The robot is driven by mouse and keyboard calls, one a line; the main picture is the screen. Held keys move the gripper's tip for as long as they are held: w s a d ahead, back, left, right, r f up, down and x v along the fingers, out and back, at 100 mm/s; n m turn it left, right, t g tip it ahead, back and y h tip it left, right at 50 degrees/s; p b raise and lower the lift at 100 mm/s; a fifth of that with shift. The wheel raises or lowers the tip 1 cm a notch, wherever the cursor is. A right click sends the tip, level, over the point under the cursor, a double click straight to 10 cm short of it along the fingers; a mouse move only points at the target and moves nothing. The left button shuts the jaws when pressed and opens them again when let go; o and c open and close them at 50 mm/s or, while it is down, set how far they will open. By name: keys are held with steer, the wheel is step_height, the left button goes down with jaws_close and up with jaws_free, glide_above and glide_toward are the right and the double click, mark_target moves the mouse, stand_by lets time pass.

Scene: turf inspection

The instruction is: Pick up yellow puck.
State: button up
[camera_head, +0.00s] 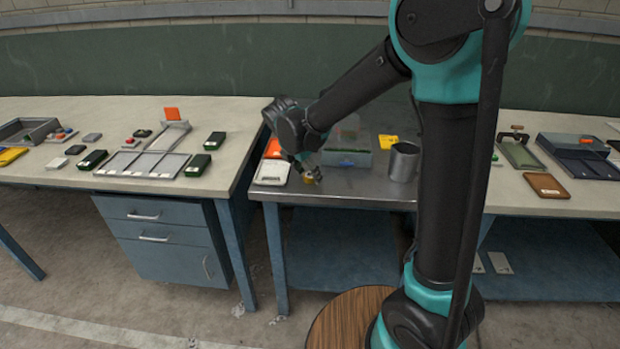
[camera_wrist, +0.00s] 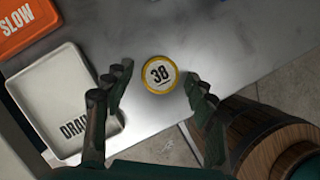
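The yellow puck (camera_wrist: 159,74) is a round disc with a white face marked "38". It lies on the metal table between the fingertips in the wrist view. In the head view a small yellow part of it (camera_head: 313,178) shows beneath my gripper (camera_head: 306,174). In the wrist view my gripper (camera_wrist: 158,82) is open, with one dark finger left of the puck and one right of it. Gaps show between the fingers and the puck. The exact height of the fingertips above the table is hard to tell.
A white tray (camera_wrist: 50,85) lettered "DRA…" lies left of the puck, beside an orange tray (camera_wrist: 25,22) marked "SLOW". A grey-green box (camera_head: 346,158), a metal cup (camera_head: 404,161) and a yellow card (camera_head: 388,141) stand farther back and right. The table's front edge is close.

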steer(key=c, duration=0.9)
